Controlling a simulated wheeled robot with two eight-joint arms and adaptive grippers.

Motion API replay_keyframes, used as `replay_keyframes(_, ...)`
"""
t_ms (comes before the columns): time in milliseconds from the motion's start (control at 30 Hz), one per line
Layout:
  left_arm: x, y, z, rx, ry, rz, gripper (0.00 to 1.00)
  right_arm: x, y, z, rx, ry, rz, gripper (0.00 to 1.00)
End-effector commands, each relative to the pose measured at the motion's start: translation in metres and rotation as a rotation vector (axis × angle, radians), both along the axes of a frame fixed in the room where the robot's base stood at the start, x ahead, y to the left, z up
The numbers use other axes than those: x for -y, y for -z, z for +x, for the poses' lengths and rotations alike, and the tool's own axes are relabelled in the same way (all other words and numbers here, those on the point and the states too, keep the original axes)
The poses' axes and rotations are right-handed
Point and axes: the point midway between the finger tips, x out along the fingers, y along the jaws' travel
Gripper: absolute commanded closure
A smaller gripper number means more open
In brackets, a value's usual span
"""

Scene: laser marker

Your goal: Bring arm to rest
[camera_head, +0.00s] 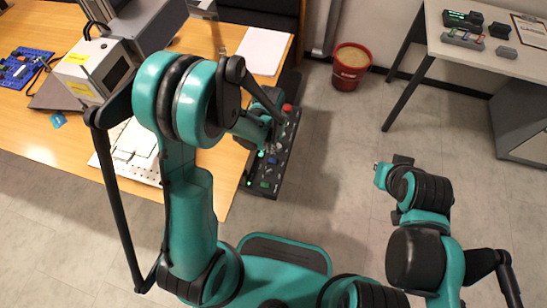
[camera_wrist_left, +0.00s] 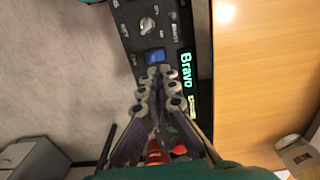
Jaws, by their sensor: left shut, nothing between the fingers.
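My left arm (camera_head: 185,150) reaches up from my base and bends over the edge of the wooden table. My left gripper (camera_wrist_left: 163,72) is shut and empty in the left wrist view. Its fingertips are just by a blue switch (camera_wrist_left: 155,56) on a black control panel (camera_wrist_left: 130,15); I cannot tell whether they touch it. The panel also shows at the table's edge in the head view (camera_head: 262,186), partly hidden by my arm. My right arm (camera_head: 425,190) is folded at the right over open floor; its fingers cannot be made out.
The wooden table (camera_head: 60,135) holds a white-and-grey machine (camera_head: 85,68), a blue board (camera_head: 25,66) and a paper sheet (camera_head: 262,50). A red bucket (camera_head: 350,72) stands on the floor. A side table (camera_head: 470,52) is at the upper right. The floor between is clear.

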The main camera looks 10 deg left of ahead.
Motion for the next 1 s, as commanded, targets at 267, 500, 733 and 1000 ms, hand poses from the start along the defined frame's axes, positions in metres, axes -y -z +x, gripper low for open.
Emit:
replay_keyframes(267, 0.0, -0.002, 0.0, 0.0, 0.0, 0.0, 1.0, 0.0, -0.001, 0.0, 0.0, 0.0, 0.0, 1.0)
replay_keyframes(500, 0.0, -0.002, 0.0, 0.0, 0.0, 0.0, 1.0, 0.0, -0.001, 0.0, 0.0, 0.0, 0.0, 1.0)
replay_keyframes(733, -0.003, -0.024, -0.002, 0.038, -0.003, -0.004, 1.0, 0.0, -0.001, 0.0, 0.0, 0.0, 0.0, 1.0)
replay_keyframes(1000, -0.019, -0.11, -0.023, 0.224, -0.013, -0.017, 1.0, 0.0, -0.001, 0.0, 0.0, 0.0, 0.0, 1.0)
